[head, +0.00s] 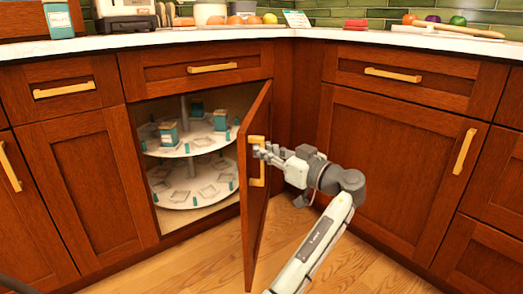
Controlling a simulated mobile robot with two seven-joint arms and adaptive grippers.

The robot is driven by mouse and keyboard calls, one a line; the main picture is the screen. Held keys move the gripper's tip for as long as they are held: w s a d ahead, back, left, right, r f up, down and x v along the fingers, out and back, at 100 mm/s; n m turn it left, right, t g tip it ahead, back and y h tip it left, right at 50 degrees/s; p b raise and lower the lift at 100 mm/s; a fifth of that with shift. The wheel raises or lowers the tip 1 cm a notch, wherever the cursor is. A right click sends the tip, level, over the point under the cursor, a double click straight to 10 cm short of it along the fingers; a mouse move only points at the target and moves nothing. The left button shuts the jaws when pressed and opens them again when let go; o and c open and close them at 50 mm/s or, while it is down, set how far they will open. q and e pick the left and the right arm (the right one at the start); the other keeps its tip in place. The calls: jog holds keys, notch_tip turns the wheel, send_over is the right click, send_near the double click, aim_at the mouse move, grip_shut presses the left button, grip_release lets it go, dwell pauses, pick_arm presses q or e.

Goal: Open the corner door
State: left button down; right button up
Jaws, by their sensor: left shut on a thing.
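The corner door (256,190) is a reddish-brown wooden cabinet door, standing partly open and swung out toward me. Its brass bar handle (257,172) is upright near the top of the door. My left gripper (264,152) is shut on the upper part of this handle, and its arm reaches up from the bottom of the view. The fingers hide part of the handle. Behind the door, the open corner cabinet shows a two-level round white carousel (195,193). My right gripper is not in view.
Teal boxes (168,133) stand on the carousel's upper shelf. Closed drawers and doors flank the corner, with a brass handle (464,151) on the right door. The countertop (290,34) above holds food and appliances. The wooden floor (180,272) in front is clear.

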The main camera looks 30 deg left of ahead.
pick_arm(q)
jog(key=c, duration=1.5)
grip_release()
jog(key=shift+c, duration=0.2)
jog(key=v, duration=1.2)
